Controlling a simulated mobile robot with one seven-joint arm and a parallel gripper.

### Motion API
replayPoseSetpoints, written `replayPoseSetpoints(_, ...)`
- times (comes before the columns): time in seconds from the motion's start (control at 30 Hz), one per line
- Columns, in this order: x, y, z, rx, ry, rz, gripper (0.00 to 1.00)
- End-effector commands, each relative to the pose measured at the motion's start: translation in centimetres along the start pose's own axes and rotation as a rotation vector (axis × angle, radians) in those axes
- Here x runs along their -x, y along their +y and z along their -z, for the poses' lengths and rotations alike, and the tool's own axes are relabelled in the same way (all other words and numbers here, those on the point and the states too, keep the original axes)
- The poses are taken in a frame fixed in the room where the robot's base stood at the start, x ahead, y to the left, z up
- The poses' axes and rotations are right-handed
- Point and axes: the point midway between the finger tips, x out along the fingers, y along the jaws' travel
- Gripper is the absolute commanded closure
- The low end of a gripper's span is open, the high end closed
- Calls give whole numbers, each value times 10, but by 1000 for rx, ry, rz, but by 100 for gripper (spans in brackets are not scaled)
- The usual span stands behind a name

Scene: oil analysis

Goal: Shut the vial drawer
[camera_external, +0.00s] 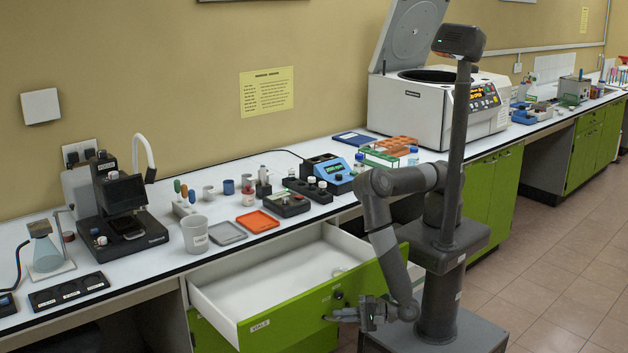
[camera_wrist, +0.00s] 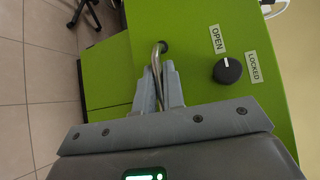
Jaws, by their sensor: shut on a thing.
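The vial drawer (camera_external: 255,327), with a green front and white inside, is pulled well out from under the bench. Its front carries a label reading VIALS. My gripper (camera_external: 340,316) is at the right part of the drawer front. In the wrist view my gripper (camera_wrist: 159,82) has its fingers closed around the thin metal handle (camera_wrist: 156,57). A black knob (camera_wrist: 227,71) sits beside the handle, between OPEN and LOCKED labels; its white mark points roughly towards OPEN. The knob also shows in the external view (camera_external: 338,296).
The bench top (camera_external: 150,280) above holds a beaker (camera_external: 195,236), an orange tray (camera_external: 257,222), a grey tray (camera_external: 227,233) and a large centrifuge (camera_external: 425,105). A small pale item lies inside the drawer near its right end. The floor (camera_external: 550,270) to the right is clear.

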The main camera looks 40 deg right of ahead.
Motion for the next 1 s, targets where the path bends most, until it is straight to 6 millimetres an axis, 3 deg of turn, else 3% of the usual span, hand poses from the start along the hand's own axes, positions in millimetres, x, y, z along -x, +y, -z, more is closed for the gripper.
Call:
replayPoseSetpoints(0.37, -1, 0, 2, 0, 0, 0, 100)
replayPoseSetpoints(0.53, -12, -3, 12, 2, 2, 0, 100)
replayPoseSetpoints(0.77, -44, -12, 45, 2, 4, 1, 100)
replayPoseSetpoints(1.0, -90, -25, 92, 3, 6, 1, 100)
